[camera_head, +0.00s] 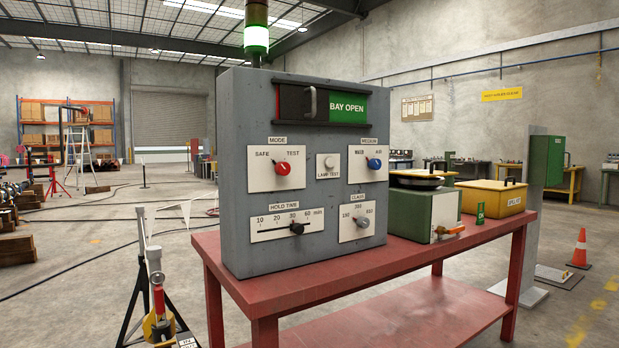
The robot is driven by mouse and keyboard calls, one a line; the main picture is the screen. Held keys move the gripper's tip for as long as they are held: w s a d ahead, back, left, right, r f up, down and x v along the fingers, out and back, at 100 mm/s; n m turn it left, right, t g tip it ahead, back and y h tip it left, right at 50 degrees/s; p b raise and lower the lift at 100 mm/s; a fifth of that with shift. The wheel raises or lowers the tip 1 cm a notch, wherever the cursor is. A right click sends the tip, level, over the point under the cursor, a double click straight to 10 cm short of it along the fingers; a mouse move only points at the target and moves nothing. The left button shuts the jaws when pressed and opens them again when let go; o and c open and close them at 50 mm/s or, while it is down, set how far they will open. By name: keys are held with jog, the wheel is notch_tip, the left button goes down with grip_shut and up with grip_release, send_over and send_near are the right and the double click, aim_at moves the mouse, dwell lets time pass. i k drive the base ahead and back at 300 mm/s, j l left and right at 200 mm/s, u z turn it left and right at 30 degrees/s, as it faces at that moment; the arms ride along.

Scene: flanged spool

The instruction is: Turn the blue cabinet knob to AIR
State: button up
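The blue knob (374,164) sits on a white plate (370,177) at the upper right of the grey cabinet's face (326,228). The plate has a label above it and two position words, the right one reading AIR. The knob seems to point up and left, but it is too small to be sure of its setting. My gripper is not in view, and nothing touches the knob.
The cabinet stands on a red table (300,287). A red MODE knob (282,167), a lamp-test button (328,161), a slider (296,228) and a grey class knob (362,222) share its face. A green box (420,215) stands to the right. Space before the face is clear.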

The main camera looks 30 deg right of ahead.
aim_at(374, 164)
jog(key=z, duration=1.3)
jog(key=i+l, duration=0.15)
jog(key=i, duration=0.4)
jog(key=i+l+u, duration=0.1)
jog(key=i, duration=0.5)
